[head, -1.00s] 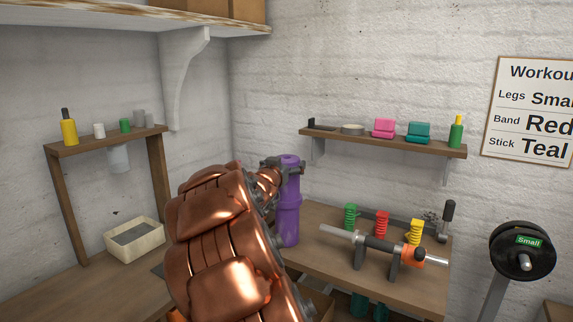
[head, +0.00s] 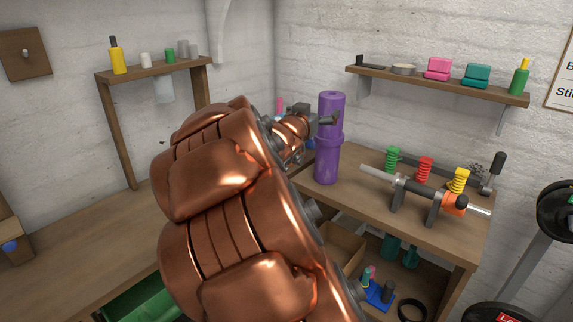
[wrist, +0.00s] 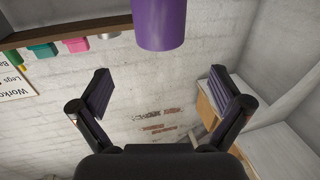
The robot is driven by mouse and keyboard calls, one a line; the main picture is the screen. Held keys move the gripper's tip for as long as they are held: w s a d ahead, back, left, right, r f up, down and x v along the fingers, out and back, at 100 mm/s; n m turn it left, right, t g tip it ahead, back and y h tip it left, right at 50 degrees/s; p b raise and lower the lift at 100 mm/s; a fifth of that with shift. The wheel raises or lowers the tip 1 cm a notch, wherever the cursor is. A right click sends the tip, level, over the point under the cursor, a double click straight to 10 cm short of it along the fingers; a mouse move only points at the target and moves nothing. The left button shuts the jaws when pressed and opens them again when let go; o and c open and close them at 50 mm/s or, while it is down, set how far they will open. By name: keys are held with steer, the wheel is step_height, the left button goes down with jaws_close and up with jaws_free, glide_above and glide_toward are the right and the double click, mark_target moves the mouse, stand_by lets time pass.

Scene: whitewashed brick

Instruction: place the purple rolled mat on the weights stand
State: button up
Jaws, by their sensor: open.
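The purple rolled mat (head: 327,160) stands upright at the left end of the wooden weights table (head: 425,232) in the head view. One end of the mat (wrist: 158,22) shows at the top of that view, above the fingertips. My arm hides part of the table's left side.
A dumbbell on a rack (head: 415,190) and green, red and yellow springs stand on the table, right of the mat. A wall shelf (head: 440,88) with small items hangs above. A black weight plate (head: 557,210) is at the right edge. Bare tabletop shows near the mat.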

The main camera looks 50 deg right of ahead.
steer(key=w+a+f+n+t+y, duration=0.2)
steer(key=w+a+f+n+y, duration=0.15)
steer(key=a, duration=0.35)
steer(key=w+a+f+n+t+y, duration=0.25)
steer(key=w+a+f+y, duration=0.2)
steer(key=a, duration=0.35)
steer(key=s+a+f+n+g+y, duration=0.15)
steer(key=a+f+y, duration=0.25)
steer(key=a, duration=0.6)
steer(key=s+a+f+n+y, duration=0.25)
steer(key=a+f, duration=0.25)
steer(key=a, duration=0.5)
steer(key=s+a+f+n+g+y, duration=0.2)
steer(key=s+a+f+g+y, duration=0.1)
steer(key=s+a, duration=0.4)
steer(key=s+a+f+n+g, duration=0.1)
steer(key=s+g, duration=0.2)
steer(key=s, duration=0.7)
steer(key=s+a+f+n+g, duration=0.1)
steer(key=s+a+n+g, duration=0.1)
steer(key=s, duration=0.8)
steer(key=shift+a+f+g, duration=0.3)
steer(key=shift+g, duration=0.4)
